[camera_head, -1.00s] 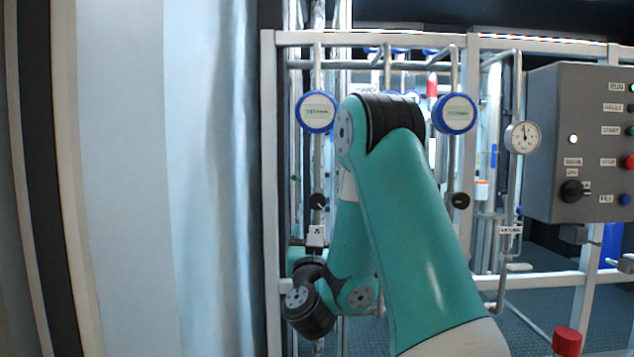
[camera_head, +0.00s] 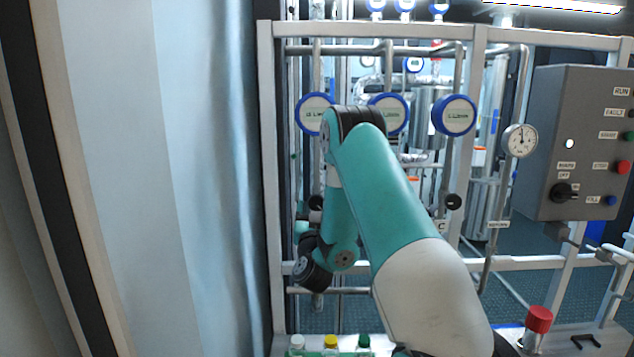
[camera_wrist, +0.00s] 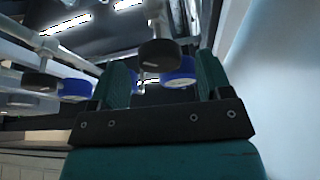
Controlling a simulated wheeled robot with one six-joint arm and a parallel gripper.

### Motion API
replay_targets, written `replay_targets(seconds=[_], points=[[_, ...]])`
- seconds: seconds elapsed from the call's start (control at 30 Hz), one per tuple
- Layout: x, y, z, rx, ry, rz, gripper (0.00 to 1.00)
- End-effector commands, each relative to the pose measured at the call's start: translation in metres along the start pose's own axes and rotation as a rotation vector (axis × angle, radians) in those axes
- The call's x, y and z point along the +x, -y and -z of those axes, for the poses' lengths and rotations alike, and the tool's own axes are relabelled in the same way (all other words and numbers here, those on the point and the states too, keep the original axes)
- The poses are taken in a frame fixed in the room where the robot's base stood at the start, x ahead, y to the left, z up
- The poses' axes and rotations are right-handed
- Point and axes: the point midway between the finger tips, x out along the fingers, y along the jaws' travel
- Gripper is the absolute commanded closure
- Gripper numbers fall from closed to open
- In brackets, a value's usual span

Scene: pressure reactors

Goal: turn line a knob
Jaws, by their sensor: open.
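The line A knob (camera_head: 316,202) is a small black knob on the leftmost pipe in the head view, partly covered by my arm. In the wrist view a black round knob (camera_wrist: 160,55), apparently the same one, shows in the gap between my two teal fingers. My gripper (camera_wrist: 164,62) is open, one finger on each side of that knob in the picture. I cannot tell whether either finger touches it. In the head view my gripper is small and mostly hidden by the arm beside the leftmost pipe. The A label is hidden.
Blue-rimmed gauges (camera_head: 454,115) sit above the knobs. The line C knob (camera_head: 454,201) is to the right; another black knob (camera_wrist: 40,82) shows in the wrist view. A grey control box (camera_head: 580,145) stands at right, a pale curtain (camera_head: 170,180) at left. Capped bottles (camera_head: 330,345) are below.

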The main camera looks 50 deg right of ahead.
Motion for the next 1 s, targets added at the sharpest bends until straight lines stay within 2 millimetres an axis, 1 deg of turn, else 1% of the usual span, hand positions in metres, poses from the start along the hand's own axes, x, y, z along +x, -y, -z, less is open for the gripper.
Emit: replay_targets(seconds=[0.03,0.07,0.5,0.67,0.97,1.0], points=[[0.007,0.001,0.007,-0.001,0.002,-0.001,0.28],[0.010,0.001,0.007,-0.001,0.001,-0.001,0.28],[0.042,0.000,0.004,0.000,0.001,-0.001,0.28],[0.046,0.000,0.001,0.000,0.001,-0.001,0.28],[0.047,-0.001,-0.001,0.000,0.000,-0.001,0.28],[0.047,0.000,-0.001,0.000,0.000,-0.001,0.38]])
